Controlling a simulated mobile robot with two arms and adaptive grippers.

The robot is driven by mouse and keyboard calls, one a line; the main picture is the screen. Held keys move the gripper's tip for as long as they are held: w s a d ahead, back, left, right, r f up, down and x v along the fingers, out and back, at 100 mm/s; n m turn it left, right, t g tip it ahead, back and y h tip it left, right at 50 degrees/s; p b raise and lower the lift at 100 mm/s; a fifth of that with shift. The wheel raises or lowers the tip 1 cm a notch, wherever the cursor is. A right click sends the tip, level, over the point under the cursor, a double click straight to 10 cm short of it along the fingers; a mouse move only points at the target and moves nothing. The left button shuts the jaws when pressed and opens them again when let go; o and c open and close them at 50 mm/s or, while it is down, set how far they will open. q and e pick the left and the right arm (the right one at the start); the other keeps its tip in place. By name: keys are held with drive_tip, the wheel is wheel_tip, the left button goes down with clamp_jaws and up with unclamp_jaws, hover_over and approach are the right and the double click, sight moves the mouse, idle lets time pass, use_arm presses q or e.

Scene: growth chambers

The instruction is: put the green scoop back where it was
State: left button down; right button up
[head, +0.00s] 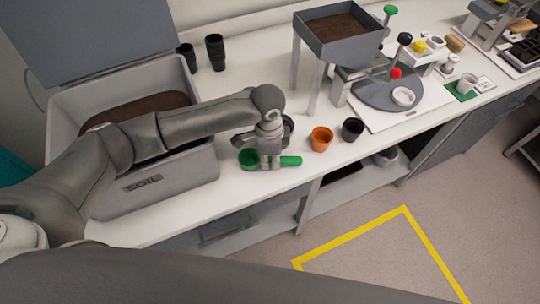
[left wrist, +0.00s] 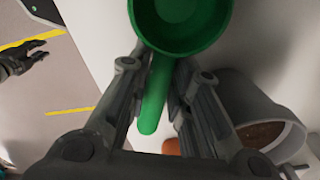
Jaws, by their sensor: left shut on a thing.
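The green scoop (head: 291,161) is in my left gripper (head: 270,163), above the front part of the white bench, just right of the soil bin. In the left wrist view the fingers of my left gripper (left wrist: 155,95) are closed on the handle, with the round green bowl of the scoop (left wrist: 180,22) beyond them. The bowl looks empty. In the head view the fingers hide part of the scoop. My right gripper (left wrist: 42,46) shows small at the left of the left wrist view, empty, with its fingers apart.
The grey soil bin (head: 165,194) has its lid raised. An orange pot (head: 321,139) and a black pot (head: 352,129) stand right of my left gripper. A pot with soil (left wrist: 286,116) is close to it. A raised grey tray (head: 345,48) stands behind.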

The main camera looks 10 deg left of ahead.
sight(269, 158)
use_arm(q)
drive_tip(key=shift+f, duration=0.2)
drive_tip(key=c, duration=1.3)
unclamp_jaws()
drive_tip(key=shift+o, duration=0.2)
wheel_tip(269, 158, up, 12)
